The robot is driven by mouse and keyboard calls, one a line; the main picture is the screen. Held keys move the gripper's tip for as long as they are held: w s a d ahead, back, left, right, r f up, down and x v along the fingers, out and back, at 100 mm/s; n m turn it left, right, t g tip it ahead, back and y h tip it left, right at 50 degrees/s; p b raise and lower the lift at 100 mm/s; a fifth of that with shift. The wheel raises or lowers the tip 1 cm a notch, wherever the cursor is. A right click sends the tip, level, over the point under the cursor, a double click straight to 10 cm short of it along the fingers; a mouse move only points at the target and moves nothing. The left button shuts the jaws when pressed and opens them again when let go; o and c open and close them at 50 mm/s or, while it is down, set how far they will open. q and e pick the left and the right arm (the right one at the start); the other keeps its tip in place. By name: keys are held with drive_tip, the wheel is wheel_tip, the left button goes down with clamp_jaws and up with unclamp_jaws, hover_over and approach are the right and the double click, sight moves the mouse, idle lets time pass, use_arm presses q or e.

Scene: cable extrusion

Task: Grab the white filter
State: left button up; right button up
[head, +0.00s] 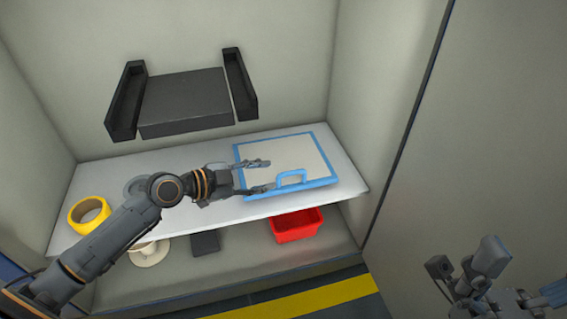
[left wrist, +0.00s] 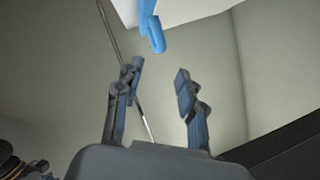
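The white filter (head: 282,153) is a flat white panel with a blue frame and a blue handle on its front edge. It lies on the right part of the white shelf. My left gripper (head: 269,176) is open and empty, its fingers spread over the filter's left front part, close to the handle (head: 291,178). In the left wrist view the handle (left wrist: 152,32) shows just beyond the open fingertips (left wrist: 158,80), not between them. My right gripper (head: 465,275) is at the lower right, away from the shelf; its opening is unclear.
A yellow ring (head: 89,214) sits at the shelf's left end. A red bin (head: 297,225), a dark block (head: 206,243) and a pale spool (head: 150,252) are below the shelf. A dark bracket (head: 186,100) is on the back wall. A wall (head: 390,110) bounds the shelf's right side.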

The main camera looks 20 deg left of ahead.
sight(288, 173)
use_arm(q)
drive_tip(key=b+x, duration=0.2)
drive_tip(key=x, duration=0.6)
drive_tip(key=shift+f, duration=0.25)
clamp_jaws()
